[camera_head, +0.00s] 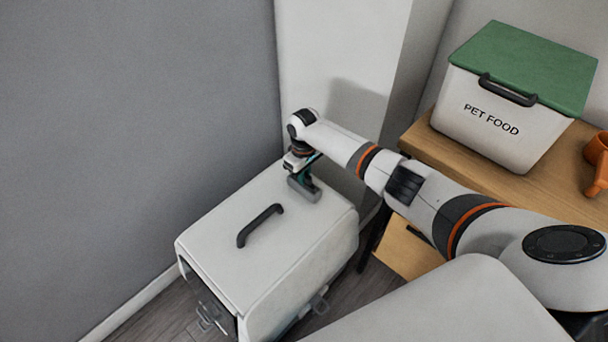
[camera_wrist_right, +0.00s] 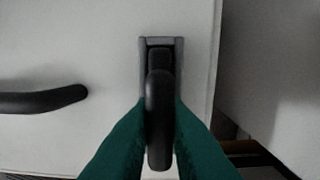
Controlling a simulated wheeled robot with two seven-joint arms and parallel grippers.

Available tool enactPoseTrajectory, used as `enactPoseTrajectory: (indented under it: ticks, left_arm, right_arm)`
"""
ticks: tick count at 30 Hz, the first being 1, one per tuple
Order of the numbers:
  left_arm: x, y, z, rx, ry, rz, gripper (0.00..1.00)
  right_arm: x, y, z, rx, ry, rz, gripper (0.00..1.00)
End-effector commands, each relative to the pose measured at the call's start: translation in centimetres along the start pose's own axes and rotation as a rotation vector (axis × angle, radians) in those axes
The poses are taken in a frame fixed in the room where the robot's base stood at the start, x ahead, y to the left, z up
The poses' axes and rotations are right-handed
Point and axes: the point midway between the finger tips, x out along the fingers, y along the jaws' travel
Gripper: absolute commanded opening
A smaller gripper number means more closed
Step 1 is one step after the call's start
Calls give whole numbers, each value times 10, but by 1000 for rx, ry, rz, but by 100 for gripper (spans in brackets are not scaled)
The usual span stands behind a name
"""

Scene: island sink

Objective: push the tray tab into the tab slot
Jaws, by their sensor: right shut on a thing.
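A white carrier box (camera_head: 270,240) stands on the floor with a black handle (camera_head: 260,226) on top. The grey-framed tab slot (camera_wrist_right: 142,62) is on the box's top near one edge. It also shows as a grey piece (camera_head: 312,194) below my gripper in the head view. My right gripper (camera_wrist_right: 159,115), with green fingers, is shut on the dark tray tab (camera_wrist_right: 158,130). The tab's far end overlaps the slot frame in the wrist view; I cannot tell how deep it sits. In the head view my right gripper (camera_head: 303,177) hides most of the tab. My left gripper is not in view.
The black handle (camera_wrist_right: 45,100) lies left of the slot. A wall corner (camera_head: 335,80) is close behind the box. A wooden table (camera_head: 450,155) at the right holds a pet food bin (camera_head: 490,120) and an orange object (camera_head: 598,155).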

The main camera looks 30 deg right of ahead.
Motion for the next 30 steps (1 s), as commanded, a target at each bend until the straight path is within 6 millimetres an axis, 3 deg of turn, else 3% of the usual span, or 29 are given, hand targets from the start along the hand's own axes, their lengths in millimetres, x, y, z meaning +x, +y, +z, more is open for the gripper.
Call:
enactPoseTrajectory:
  ticks: [5,6,9,19,25,30]
  left_arm:
    - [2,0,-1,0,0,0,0]
    - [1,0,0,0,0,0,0]
    - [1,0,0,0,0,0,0]
    - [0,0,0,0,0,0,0]
    - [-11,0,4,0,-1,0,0]
    - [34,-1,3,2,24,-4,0]
  right_arm:
    - [4,0,0,0,0,0,0]
    - [3,0,0,0,0,-1,20]
    - [3,0,0,0,0,-1,36]
    - [-1,-1,0,0,0,-1,36]
    - [-31,-1,0,-1,-3,-1,36]
    - [-57,-1,0,0,-2,-1,36]
